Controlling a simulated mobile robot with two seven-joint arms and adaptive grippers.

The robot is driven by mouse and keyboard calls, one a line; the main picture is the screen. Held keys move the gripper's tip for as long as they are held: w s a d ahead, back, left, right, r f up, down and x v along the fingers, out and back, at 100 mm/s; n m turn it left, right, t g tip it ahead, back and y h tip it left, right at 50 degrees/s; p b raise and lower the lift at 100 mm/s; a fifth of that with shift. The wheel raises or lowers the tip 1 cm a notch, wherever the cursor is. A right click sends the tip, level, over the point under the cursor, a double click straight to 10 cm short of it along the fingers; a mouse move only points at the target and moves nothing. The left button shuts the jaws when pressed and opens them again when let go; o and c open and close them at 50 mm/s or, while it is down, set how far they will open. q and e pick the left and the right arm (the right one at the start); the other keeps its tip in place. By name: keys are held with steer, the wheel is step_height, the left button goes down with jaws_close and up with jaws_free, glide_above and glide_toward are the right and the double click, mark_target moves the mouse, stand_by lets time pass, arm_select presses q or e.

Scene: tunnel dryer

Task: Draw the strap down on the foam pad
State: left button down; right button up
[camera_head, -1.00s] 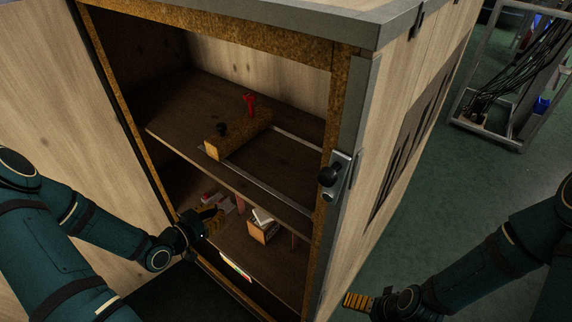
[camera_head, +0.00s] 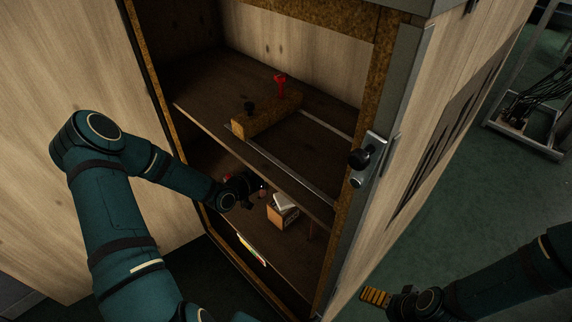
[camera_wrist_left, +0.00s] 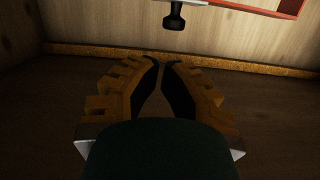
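My left gripper (camera_head: 262,188) reaches into the lower compartment of the dryer cabinet, mostly hidden in shadow. In the left wrist view its two ribbed orange-brown fingers (camera_wrist_left: 162,64) have their tips almost together, with nothing seen between them. Beyond them hangs a black knob (camera_wrist_left: 174,18) below a pale, red-edged part. I cannot pick out a strap or a foam pad for certain. A small orange-brown box (camera_head: 283,217) with a white piece (camera_head: 285,201) on top stands just right of the left gripper. My right gripper (camera_head: 376,296) is outside, at the lower right, away from the cabinet.
The upper shelf (camera_head: 205,112) carries a brown block (camera_head: 255,120) with a black knob and a red handle (camera_head: 280,84), beside metal rails (camera_head: 290,175). The cabinet's right frame has a latch (camera_head: 365,160). A coloured strip (camera_head: 251,249) marks the lower front edge.

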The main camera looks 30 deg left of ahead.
arm_select(q)
steer(key=x, duration=0.6)
steer(key=shift+b, duration=0.4)
step_height(320, 180, down, 15)
steer(key=shift+s+f, duration=0.1)
steer(key=shift+f, duration=0.05)
stand_by(0.6)
